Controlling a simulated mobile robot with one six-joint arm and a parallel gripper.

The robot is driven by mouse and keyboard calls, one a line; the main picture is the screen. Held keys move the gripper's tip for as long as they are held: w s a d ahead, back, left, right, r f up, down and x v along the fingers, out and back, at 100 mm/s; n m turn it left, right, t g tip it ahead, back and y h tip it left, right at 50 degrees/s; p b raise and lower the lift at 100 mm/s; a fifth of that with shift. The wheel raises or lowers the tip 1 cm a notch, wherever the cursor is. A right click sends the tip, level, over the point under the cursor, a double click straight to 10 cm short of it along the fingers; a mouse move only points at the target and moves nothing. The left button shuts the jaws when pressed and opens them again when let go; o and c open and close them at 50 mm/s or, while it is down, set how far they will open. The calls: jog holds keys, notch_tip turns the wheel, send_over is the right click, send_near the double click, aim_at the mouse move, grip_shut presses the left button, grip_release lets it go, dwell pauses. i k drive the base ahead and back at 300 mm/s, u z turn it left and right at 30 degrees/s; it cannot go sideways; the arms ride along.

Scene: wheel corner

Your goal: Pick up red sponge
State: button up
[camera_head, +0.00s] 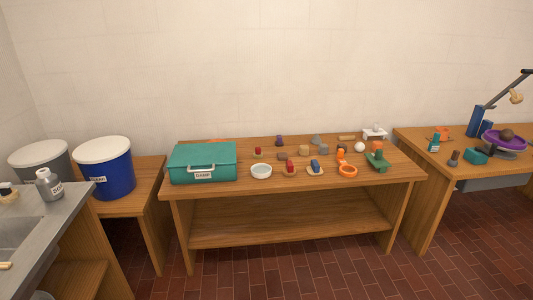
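Two small red pieces lie on the wooden middle table (340,187). One red block (290,166) rests on a small light base near the front, right of a white bowl (261,171). A smaller red piece (258,150) sits farther back, behind the bowl. Both are too small for me to tell which is the red sponge. A blue block (315,164) on a similar light base stands to the right of the front red block. My gripper is not in view.
A sink counter is at left; a wheel table (480,170) at right. Brick floor is clear in front.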

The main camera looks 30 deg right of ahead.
aim_at(258, 154)
jog(key=u, duration=0.3)
jog(key=i, duration=1.05)
jog(key=z, duration=0.3)
